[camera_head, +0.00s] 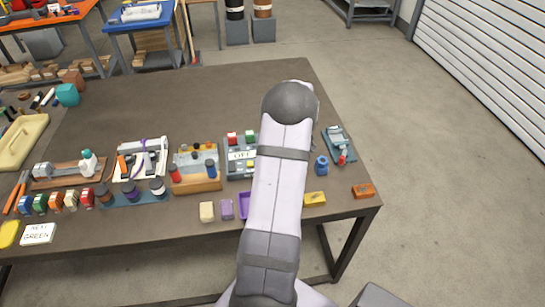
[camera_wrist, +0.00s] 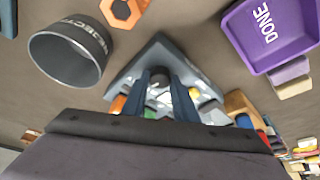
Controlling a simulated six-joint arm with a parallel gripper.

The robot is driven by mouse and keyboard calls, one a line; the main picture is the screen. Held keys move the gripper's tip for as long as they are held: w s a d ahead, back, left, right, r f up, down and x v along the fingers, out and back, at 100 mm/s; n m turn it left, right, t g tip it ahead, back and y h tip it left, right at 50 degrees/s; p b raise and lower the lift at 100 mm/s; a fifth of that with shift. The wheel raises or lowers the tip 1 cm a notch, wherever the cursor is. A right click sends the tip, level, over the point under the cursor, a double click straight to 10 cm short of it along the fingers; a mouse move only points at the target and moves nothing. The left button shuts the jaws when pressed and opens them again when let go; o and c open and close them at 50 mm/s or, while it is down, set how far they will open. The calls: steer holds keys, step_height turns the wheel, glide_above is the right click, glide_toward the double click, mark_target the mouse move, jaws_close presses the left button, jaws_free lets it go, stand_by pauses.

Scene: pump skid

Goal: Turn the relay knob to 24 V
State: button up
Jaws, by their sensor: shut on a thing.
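In the wrist view the grey relay unit (camera_wrist: 130,72) lies below my gripper (camera_wrist: 163,78). Small orange, green and white parts show beside the fingers. In the head view my arm hides the gripper and the knob. A grey panel with an OFF label (camera_head: 241,155) shows partly left of my arm; I cannot tell whether it is the same unit.
A purple DONE tray (camera_wrist: 270,35) and a dark cup marked REJECT (camera_wrist: 70,52) flank the unit in the wrist view. An orange hexagonal part (camera_wrist: 122,10) lies between them. A wooden stand (camera_head: 197,184) and a blue-grey device (camera_head: 339,145) are nearby.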

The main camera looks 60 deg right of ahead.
steer(key=shift+a+m+g+h+b, duration=0.1)
steer(key=shift+m+g+h+b, duration=0.2)
steer(key=shift+m, duration=0.7)
steer(key=shift+a+m+g+h+b, duration=0.1)
steer(key=shift+m+h, duration=0.3)
steer(key=shift+m, duration=0.6)
steer(key=o, duration=1)
steer(key=b+v, duration=0.1)
steer(key=v, duration=0.6)
steer(key=shift+r+b, duration=0.15)
steer(key=shift+b, duration=0.25)
